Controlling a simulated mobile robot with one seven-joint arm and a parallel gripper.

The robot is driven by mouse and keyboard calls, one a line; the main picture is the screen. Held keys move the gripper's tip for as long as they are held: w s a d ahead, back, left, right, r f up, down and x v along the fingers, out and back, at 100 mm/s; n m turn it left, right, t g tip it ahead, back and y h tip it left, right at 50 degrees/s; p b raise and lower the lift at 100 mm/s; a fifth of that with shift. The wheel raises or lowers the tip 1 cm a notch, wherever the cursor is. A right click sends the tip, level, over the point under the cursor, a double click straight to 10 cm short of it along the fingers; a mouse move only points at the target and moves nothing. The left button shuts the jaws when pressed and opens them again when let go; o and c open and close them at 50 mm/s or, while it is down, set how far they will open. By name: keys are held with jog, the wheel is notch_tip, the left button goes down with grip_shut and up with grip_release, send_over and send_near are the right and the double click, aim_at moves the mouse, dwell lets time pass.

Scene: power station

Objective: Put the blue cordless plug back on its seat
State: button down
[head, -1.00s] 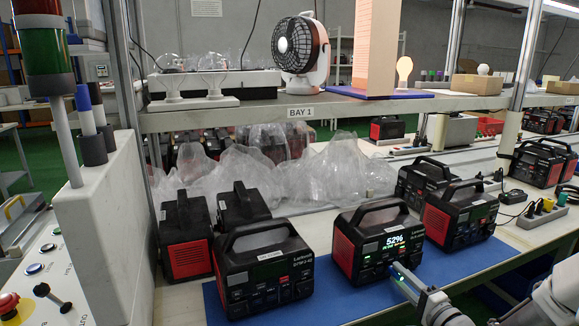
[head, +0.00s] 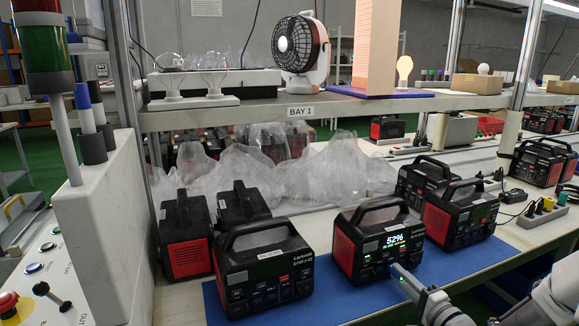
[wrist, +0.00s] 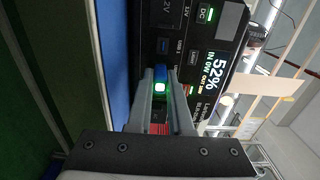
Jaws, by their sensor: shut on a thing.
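My gripper (head: 396,270) is at the lower front of the power station (head: 372,246) whose screen reads 52%. In the wrist view, my gripper (wrist: 160,76) has both fingers closed around the small blue plug (wrist: 160,72), which shows a square light with a green glow. The plug's far end is at the station's front panel (wrist: 180,40), among its sockets. I cannot tell whether it touches or sits in one. In the head view, the fingers hide most of the plug. I cannot make out which place is its seat.
Another black and red station (head: 264,268) stands to the left on the blue mat (head: 345,300), and one (head: 460,213) stands close on the right. A power strip (head: 545,212) with plugs lies further right. The shelf (head: 300,112) runs above. Clear plastic wrap (head: 290,170) lies behind.

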jog(key=shift+s+d, duration=0.1)
jog(key=shift+s, duration=0.1)
jog(key=shift+b+v, duration=0.3)
jog(key=shift+v, duration=1.55)
